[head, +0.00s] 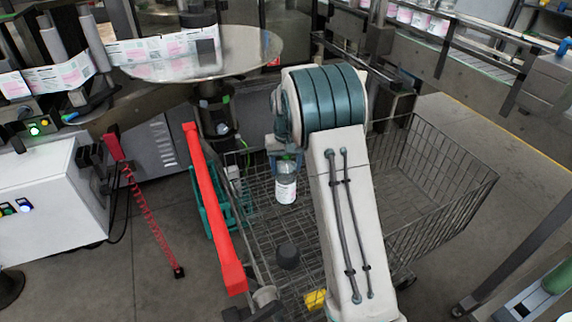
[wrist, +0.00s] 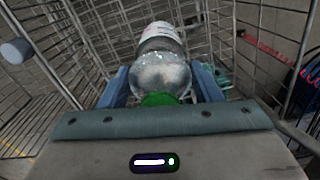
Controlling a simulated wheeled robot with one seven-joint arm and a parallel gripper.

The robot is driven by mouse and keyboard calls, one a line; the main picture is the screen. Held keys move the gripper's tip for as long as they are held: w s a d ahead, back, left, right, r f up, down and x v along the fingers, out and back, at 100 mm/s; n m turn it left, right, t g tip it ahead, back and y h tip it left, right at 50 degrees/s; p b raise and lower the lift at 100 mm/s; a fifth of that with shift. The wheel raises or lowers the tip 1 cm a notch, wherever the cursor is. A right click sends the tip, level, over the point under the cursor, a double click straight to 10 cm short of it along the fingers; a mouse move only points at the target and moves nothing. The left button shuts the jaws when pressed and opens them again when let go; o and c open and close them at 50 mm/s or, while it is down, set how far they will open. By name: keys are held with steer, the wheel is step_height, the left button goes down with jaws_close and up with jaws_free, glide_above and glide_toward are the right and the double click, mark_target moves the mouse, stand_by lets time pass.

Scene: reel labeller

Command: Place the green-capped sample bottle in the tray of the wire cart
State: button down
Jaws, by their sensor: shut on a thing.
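The green-capped sample bottle (head: 286,184) is clear with a white and pink label. It hangs upright, cap up, in my gripper (head: 284,158), over the wire cart (head: 440,205). In the wrist view the bottle (wrist: 162,68) sits between the two blue fingers of my gripper (wrist: 162,88), which are shut on it near the cap. Wire mesh of the cart (wrist: 85,45) surrounds it there. I cannot tell whether the bottle's base touches the mesh. My arm hides the middle of the cart, and I cannot make out a separate tray.
The cart's red handle bar (head: 215,210) runs along its left side. A dark ball-like object (head: 288,255) and a yellow item (head: 316,299) show near the cart's front. A round steel table (head: 235,50) stands behind. The cart's right part looks empty.

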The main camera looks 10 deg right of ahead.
steer(key=shift+c, duration=2.2)
jaws_free()
steer(key=shift+r, duration=0.1)
step_height(320, 180, up, 11)
steer(key=shift+r, duration=0.1)
steer(key=shift+s+r, duration=0.25)
steer(key=shift+r, duration=0.35)
steer(key=s+t, duration=0.2)
steer(key=s, duration=3)
steer(key=shift+d+t, duration=0.15)
steer(key=shift+t, duration=0.25)
steer(key=shift+s+f, duration=0.1)
